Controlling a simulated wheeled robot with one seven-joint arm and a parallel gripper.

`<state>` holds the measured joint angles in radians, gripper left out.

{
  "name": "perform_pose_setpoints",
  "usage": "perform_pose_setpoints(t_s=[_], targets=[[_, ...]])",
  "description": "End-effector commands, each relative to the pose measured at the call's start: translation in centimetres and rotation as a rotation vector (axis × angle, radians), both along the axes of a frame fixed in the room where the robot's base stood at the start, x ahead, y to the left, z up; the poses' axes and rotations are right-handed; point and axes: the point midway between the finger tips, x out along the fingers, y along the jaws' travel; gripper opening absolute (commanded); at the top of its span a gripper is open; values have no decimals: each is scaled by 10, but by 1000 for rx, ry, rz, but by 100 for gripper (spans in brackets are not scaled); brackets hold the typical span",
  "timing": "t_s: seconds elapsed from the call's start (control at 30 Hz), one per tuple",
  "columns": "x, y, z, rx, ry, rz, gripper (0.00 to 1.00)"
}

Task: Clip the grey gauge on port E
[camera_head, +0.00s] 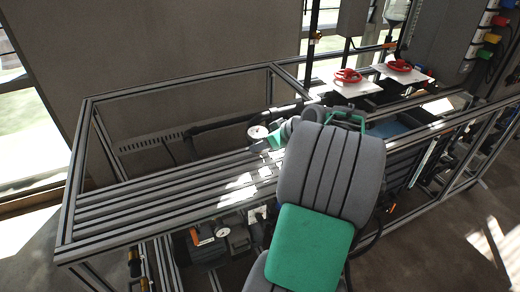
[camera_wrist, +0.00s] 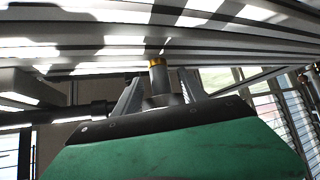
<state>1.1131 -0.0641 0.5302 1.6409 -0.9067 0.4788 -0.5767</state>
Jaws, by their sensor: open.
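A gauge with a white round dial (camera_head: 258,132) is at the far side of the slatted bench top. A second white-dialled gauge (camera_head: 223,230) is below the slats, beside an orange part. My gripper is mostly hidden behind my own arm in the head view. In the wrist view my gripper (camera_wrist: 160,88) is open, with one grey finger on each side of a short grey post with a brass-coloured collar (camera_wrist: 157,65). I cannot tell whether the fingers touch it, or whether it belongs to a gauge or a port. No letter for port E is readable.
The slatted bench (camera_head: 150,205) has a metal profile frame with raised rails. Two white plates (camera_head: 350,88) with red rings stand at the back right. A dark pipe (camera_head: 225,122) runs behind the slats. Coloured connectors (camera_head: 490,38) hang at the top right.

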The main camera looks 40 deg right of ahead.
Motion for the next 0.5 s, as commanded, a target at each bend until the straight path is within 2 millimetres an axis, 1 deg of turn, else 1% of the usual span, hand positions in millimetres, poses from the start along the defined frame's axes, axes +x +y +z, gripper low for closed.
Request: perform_pose_setpoints(t_s=[0.03,0.1,0.23,0.5], targets=[[4,0,-7,-1,0,0,49],[8,0,-9,-1,0,-2,49],[11,1,-10,0,-1,-4,49],[11,0,-10,-1,0,-4,49]])
